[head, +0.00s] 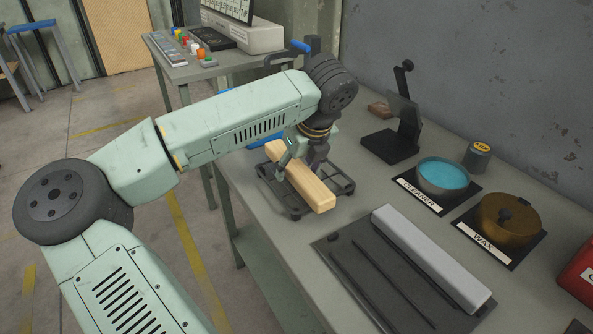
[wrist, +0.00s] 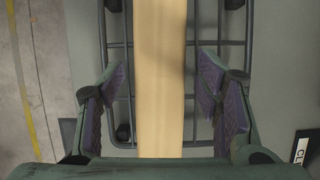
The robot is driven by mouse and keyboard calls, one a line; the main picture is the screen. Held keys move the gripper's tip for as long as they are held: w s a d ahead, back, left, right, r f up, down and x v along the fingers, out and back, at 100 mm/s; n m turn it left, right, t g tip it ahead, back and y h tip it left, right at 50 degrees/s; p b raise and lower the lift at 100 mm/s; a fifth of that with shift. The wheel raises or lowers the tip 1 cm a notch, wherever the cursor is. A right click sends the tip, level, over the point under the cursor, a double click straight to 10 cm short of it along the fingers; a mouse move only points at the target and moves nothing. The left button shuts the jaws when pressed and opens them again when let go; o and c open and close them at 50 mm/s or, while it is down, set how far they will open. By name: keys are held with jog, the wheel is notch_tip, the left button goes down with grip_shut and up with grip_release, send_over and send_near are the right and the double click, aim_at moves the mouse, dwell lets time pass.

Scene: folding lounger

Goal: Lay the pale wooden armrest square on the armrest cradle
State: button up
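The pale wooden armrest (head: 313,190) is a long block lying along the dark wire-frame armrest cradle (head: 347,189) on the bench. In the wrist view the armrest (wrist: 160,50) runs up the middle, nearly parallel to the cradle's bars (wrist: 128,50). Its near end is at about the cradle's front edge in the head view. My gripper (head: 301,161) is low over the armrest. In the wrist view its purple-padded fingers (wrist: 160,98) stand on either side of the armrest, open, with a gap on both sides. The armrest's underside is hidden.
A grey mat (head: 345,260) with a grey bar (head: 430,257) and thin dark rods lies at the front. A cleaner bowl (head: 443,175), a wax pot (head: 507,217), a small can (head: 477,156) and a black stand (head: 392,143) are to the right.

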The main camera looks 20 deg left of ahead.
aim_at(292, 165)
jog(key=c, duration=1.3)
jog(key=shift+r, duration=0.2)
jog(key=shift+r+b, duration=0.2)
jog(key=shift+b, duration=0.1)
jog(key=r+b, duration=0.1)
jog(key=r, duration=0.1)
jog(key=shift+s+a+r+b, duration=0.15)
jog(key=shift+s+r+b, duration=0.15)
jog(key=shift+b, duration=0.05)
jog(key=s+a+b, duration=0.2)
jog(key=s, duration=0.5)
jog(key=s+a+r+b, duration=0.1)
jog(key=s+a+b, duration=0.1)
jog(key=s, duration=0.5)
jog(key=shift+s+a+r, duration=0.3)
jog(key=shift+s+a, duration=0.05)
jog(key=shift+s, duration=0.05)
